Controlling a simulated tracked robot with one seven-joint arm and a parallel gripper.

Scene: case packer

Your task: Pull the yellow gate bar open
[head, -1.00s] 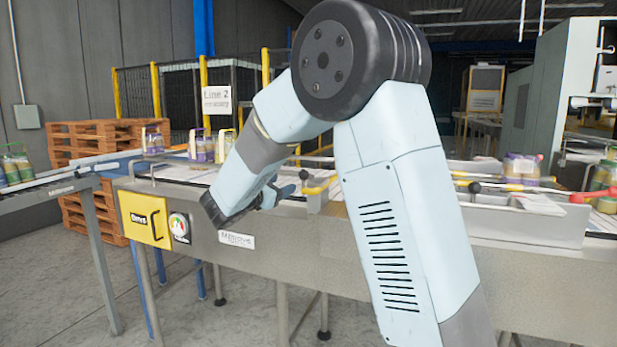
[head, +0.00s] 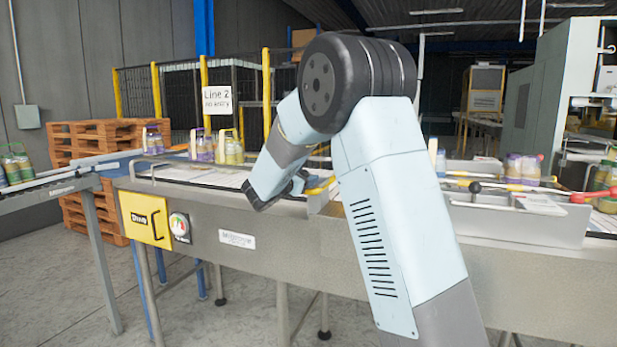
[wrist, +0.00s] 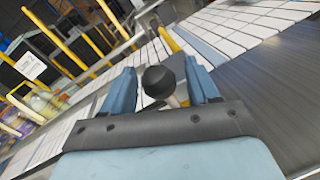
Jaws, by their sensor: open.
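The yellow gate bar (wrist: 170,40) runs over the white slatted conveyor in the wrist view. A round black knob (wrist: 160,82) shows in line with the bar, between the two blue fingers of my gripper (wrist: 163,75). The fingers are open, with a gap on each side of the knob. How deep the knob sits between them is hard to tell. In the head view, a short piece of the yellow bar (head: 321,187) shows beside my gripper (head: 297,184), whose fingers are partly hidden by my arm.
Jar packs (head: 228,147) stand at the back of the conveyor. A metal tray with red- and black-knobbed rods (head: 500,187) lies to the right. A metal side rail (head: 155,172) edges the conveyor at left. Wooden pallets (head: 95,140) stand behind.

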